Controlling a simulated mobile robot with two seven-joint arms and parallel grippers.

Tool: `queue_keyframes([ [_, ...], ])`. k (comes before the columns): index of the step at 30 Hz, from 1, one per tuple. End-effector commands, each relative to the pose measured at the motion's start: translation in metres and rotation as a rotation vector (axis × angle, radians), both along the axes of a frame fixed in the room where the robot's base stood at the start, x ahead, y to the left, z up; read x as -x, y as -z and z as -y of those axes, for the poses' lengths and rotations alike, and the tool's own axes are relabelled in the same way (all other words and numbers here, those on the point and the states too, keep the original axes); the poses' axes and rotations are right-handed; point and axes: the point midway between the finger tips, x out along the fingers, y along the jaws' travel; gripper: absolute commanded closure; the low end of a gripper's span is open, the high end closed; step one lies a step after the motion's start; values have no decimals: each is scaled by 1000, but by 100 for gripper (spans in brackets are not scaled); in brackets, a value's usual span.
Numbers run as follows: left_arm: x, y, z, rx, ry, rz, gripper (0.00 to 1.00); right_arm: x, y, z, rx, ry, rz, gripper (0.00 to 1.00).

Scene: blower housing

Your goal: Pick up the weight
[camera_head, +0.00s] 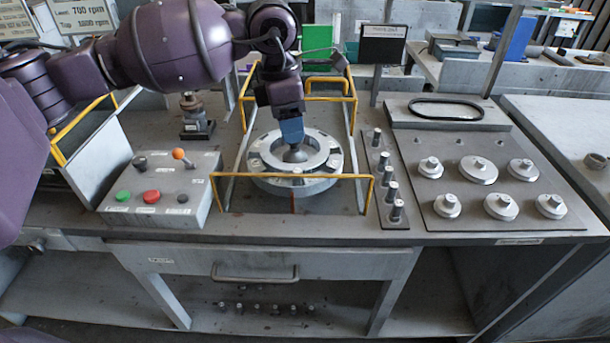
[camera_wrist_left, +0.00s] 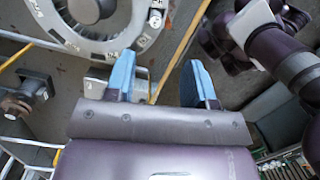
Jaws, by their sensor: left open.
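My left gripper (camera_head: 292,130) reaches down over the grey ring-shaped rotor (camera_head: 262,181), its blue fingertips above the rotor's middle. In the left wrist view the two blue fingers (camera_wrist_left: 158,76) are apart with nothing held between them. The rotor (camera_wrist_left: 133,47) shows there at upper left, with a numbered rim. A small silver block (camera_wrist_left: 96,88) shows beside the left finger; I cannot tell whether it is a weight. Several round knobbed weights (camera_head: 479,170) sit on the right-hand plate. Smaller cylindrical weights (camera_head: 397,210) stand on the narrow strip right of the rotor. My right gripper is out of view.
Yellow-topped guard rails (camera_head: 292,177) stand in front of and behind the rotor. A control box (camera_head: 160,188) with coloured buttons is at left. A small dark sign (camera_head: 383,45) stands behind the strip. Below is a drawer (camera_head: 255,262).

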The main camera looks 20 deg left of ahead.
Motion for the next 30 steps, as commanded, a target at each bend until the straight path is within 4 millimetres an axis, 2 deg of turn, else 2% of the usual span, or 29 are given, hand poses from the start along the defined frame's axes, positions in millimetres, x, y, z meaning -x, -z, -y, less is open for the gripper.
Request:
queue_keyframes([
  [5,-3,2,-5,-33,-4,13,50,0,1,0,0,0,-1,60],
  [15,-5,47,0,-29,-5,10,50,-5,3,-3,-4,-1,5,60],
  [23,-5,62,2,-29,-4,12,50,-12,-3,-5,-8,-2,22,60],
  [30,-5,95,5,-29,-6,9,50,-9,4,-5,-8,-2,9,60],
])
